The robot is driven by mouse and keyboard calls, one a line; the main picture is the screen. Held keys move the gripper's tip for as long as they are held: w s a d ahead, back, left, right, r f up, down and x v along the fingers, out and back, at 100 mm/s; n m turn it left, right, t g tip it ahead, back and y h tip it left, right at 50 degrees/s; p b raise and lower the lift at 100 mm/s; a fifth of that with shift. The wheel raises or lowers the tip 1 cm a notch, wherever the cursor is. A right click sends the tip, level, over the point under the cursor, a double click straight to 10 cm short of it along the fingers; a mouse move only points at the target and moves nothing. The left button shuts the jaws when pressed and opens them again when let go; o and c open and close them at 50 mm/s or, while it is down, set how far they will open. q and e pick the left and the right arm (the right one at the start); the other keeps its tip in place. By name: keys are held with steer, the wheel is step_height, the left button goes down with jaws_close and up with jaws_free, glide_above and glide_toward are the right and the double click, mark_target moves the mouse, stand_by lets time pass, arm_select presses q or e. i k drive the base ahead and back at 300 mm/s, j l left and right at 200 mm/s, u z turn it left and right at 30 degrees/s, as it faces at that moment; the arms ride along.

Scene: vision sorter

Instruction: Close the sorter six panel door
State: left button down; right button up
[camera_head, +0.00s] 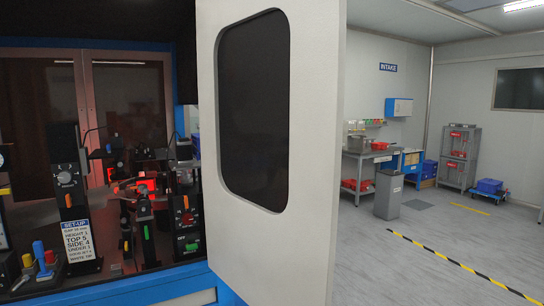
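The sorter door (316,150) is a large pale panel with a dark rounded window (253,110). It stands open, swung out toward me, and fills the middle of the head view. To its left is the open sorter interior, with black camera mounts, knobs and a set-up label (79,241) above a blue-edged bed (150,285). The door hides the right part of the interior. I cannot see a handle on the door. Neither of my grippers shows in this view.
Right of the door is open grey floor (420,245) with a yellow-black stripe (450,262). Farther back stand a grey bin (387,197), a workbench (367,155), a shelf rack (458,160) and a blue crate on a trolley (489,187).

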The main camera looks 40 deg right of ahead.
mark_target(271, 73)
steer(key=k+l+u, duration=0.2)
steer(key=k+l, duration=0.35)
steer(key=k+l+u, duration=0.1)
steer(key=l, duration=0.3)
steer(key=k+l+u, duration=0.1)
steer(key=k+l, duration=0.25)
steer(key=l+u, duration=0.1)
steer(key=l, duration=0.85)
steer(key=l+u, duration=0.1)
steer(key=l, duration=0.75)
